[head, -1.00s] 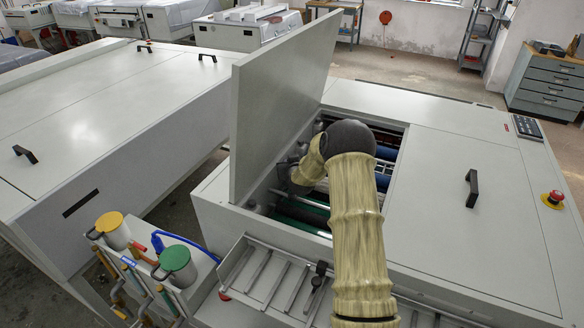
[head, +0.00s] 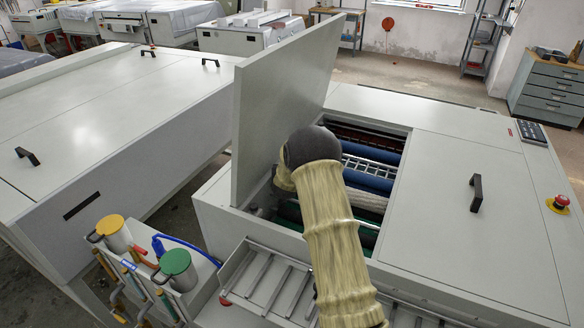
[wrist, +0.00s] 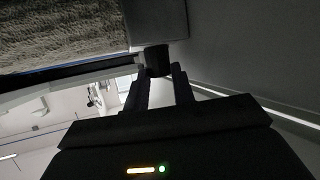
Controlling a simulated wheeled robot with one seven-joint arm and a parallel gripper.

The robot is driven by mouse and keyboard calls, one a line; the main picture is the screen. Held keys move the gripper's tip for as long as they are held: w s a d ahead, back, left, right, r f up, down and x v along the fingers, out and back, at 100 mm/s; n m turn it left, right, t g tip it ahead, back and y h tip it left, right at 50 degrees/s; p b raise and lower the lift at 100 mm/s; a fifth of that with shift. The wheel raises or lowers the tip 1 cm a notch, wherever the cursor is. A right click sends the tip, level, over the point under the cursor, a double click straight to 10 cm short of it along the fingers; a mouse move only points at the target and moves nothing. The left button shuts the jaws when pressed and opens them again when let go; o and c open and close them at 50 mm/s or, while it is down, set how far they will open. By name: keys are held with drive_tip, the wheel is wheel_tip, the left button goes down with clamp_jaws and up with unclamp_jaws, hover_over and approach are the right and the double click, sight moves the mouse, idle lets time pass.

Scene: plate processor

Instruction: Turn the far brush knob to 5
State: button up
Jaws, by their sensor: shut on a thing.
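In the wrist view my gripper (wrist: 160,78) is shut on a small dark knob (wrist: 157,60), which sits between the fingertips below a grey block. Any marks or numbers on the knob are too dark to read, and I cannot tell which brush knob it is. In the head view my arm reaches into the left side of the open bay, and it hides the gripper and the knobs there. A rough beige brush roller (wrist: 60,35) fills the upper left of the wrist view. Blue rollers (head: 368,182) show in the bay in the head view.
The raised lid (head: 280,105) stands upright along the left of the bay, close to my arm. The closed cover (head: 450,200) with a black handle (head: 476,193) lies to the right. A red stop button (head: 561,201) is at the far right. Pots stand at front left.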

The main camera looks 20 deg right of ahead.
drive_tip(key=o, duration=0.7)
drive_tip(key=shift+d+n+y, duration=0.15)
drive_tip(key=shift+n+y, duration=0.25)
drive_tip(key=shift+y, duration=0.1)
drive_tip(key=shift+s+d+n+t+y+p, duration=0.1)
drive_tip(key=shift+n+t+y+p, duration=0.1)
drive_tip(key=shift+n+y+p, duration=0.3)
drive_tip(key=shift+s+d+n+t+y+p, duration=0.1)
drive_tip(key=shift+n+t+y+p, duration=0.15)
drive_tip(key=shift+n+y, duration=0.3)
drive_tip(key=shift+d+r+n+y+p, duration=0.1)
drive_tip(key=shift+d+n+y+p, duration=0.05)
drive_tip(key=shift+n+y+p, duration=0.7)
drive_tip(key=shift+d+n+y+p, duration=0.1)
drive_tip(key=shift+n+y+p, duration=0.5)
drive_tip(key=shift+y, duration=0.3)
drive_tip(key=shift+p, duration=0.35)
